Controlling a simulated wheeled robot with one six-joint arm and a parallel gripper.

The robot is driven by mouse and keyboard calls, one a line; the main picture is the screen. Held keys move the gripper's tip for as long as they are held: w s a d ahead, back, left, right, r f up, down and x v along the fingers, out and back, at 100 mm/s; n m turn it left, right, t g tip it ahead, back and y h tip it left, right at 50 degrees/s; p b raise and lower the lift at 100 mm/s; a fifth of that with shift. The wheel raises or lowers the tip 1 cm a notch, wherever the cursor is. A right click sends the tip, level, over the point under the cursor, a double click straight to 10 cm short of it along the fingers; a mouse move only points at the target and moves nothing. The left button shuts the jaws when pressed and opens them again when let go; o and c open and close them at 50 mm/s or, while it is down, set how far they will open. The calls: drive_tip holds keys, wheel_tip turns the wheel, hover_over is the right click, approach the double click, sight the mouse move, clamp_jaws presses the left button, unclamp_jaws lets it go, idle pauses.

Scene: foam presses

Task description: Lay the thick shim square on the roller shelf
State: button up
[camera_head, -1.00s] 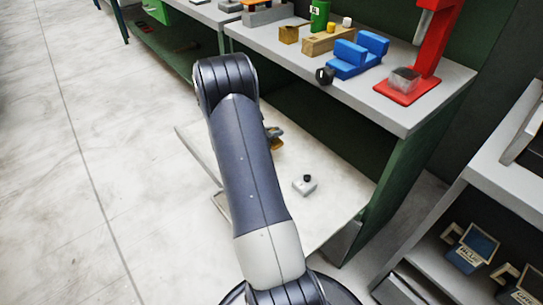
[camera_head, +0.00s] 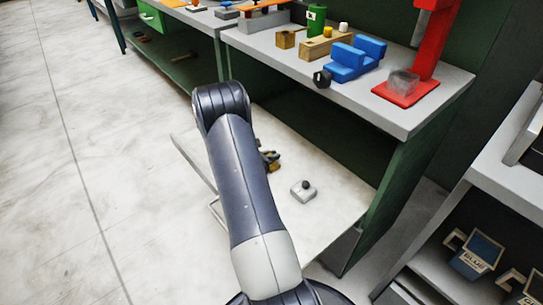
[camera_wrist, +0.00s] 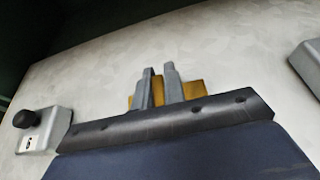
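My gripper (camera_wrist: 160,88) shows as two grey fingers with a narrow gap between them in the wrist view. A yellow-brown piece (camera_wrist: 194,90) shows in the gap and on both outer sides of the fingers. I cannot tell whether it is gripped, lies behind them or is the shim square. In the head view my arm hides most of the gripper, and a dark and yellow bit (camera_head: 270,158) shows past the arm, over the pale low shelf (camera_head: 335,195). I see no rollers on that shelf and cannot tell whether it is the roller shelf.
A light block with a dark knob (camera_head: 303,191) sits on the low shelf; such a block (camera_wrist: 42,132) shows in the wrist view. Above is a bench with a blue fixture (camera_head: 352,60), wooden block (camera_head: 325,45) and red press (camera_head: 408,92). Blue bins (camera_head: 475,255) stand lower right.

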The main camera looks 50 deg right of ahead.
drive_tip(key=o, duration=0.5)
drive_tip(key=shift+c, duration=0.2)
drive_tip(key=shift+r, duration=0.2)
drive_tip(key=p+v, duration=0.2)
drive_tip(key=v, duration=1)
